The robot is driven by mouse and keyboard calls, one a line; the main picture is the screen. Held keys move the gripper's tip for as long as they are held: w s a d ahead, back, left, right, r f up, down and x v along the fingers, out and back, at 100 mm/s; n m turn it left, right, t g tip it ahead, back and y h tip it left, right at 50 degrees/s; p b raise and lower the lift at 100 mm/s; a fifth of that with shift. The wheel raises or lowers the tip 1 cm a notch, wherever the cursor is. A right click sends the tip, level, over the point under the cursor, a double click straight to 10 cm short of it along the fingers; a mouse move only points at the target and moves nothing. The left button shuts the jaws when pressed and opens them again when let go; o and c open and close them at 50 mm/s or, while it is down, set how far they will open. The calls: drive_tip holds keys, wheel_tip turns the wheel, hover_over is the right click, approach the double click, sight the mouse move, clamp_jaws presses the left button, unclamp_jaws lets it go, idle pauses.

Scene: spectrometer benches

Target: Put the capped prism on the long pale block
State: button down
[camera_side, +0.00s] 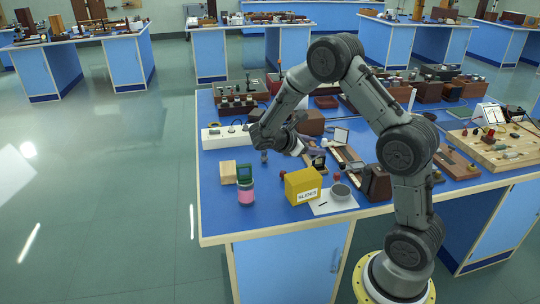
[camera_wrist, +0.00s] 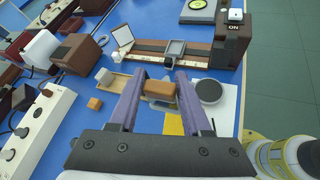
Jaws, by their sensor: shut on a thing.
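My gripper (camera_side: 265,148) is above the left part of the blue bench, fingers pointing down. In the wrist view its two purple fingers (camera_wrist: 161,98) stand on either side of a small brown-orange block with grey parts (camera_wrist: 161,92). It appears to be the capped prism, held; its lower part is hard to make out. In the side view a small dark piece (camera_side: 264,157) shows below the fingers. A pale wooden block (camera_side: 228,172) lies at the bench's left front. A flat pale piece (camera_wrist: 115,82) lies left of the fingers in the wrist view; I cannot tell which is the long pale block.
A white strip with knobs (camera_side: 214,138) lies behind. A wooden instrument rail (camera_wrist: 190,59) lies beyond the fingers. Bare blue bench shows at the left front.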

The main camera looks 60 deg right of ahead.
drive_tip(key=w+a+r+n+t, duration=0.4)
drive_tip(key=w+a+t, duration=0.1)
drive_tip(key=w+a, duration=0.8)
hover_over(229, 172)
drive_tip(key=shift+h, duration=0.4)
drive_tip(key=f, duration=0.9)
drive_tip(key=shift+s+a+f, duration=0.1)
drive_tip(key=shift+s+f, duration=0.1)
drive_tip(key=shift+w+f, duration=0.2)
drive_tip(key=shift+f, duration=0.15)
drive_tip(key=shift+w+f, duration=0.1)
drive_tip(key=shift+f, duration=1.45)
drive_tip(key=shift+f, duration=0.1)
drive_tip(key=shift+c, duration=1.8)
unclamp_jaws()
